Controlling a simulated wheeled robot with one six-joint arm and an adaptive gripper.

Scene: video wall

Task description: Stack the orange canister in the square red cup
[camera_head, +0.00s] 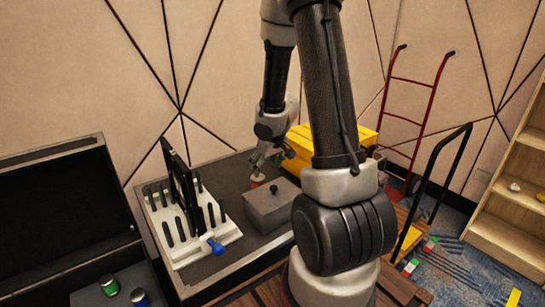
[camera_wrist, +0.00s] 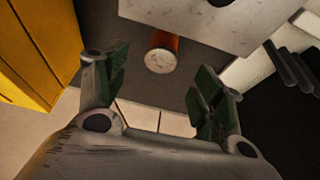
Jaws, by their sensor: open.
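The orange canister (camera_wrist: 163,50), with a pale speckled round end, is on the dark grey table top (camera_wrist: 140,105). In the wrist view it lies beyond my open gripper (camera_wrist: 162,88), roughly centred between the green-padded fingers and not touching them. In the head view my gripper (camera_head: 264,163) is just above the canister (camera_head: 257,179), of which only a small orange and white part shows. I cannot make out the square red cup in either view; my arm covers part of the head view.
A grey lidded box (camera_head: 270,207) stands close beside the canister. A red hand truck (camera_head: 432,95) stands right.

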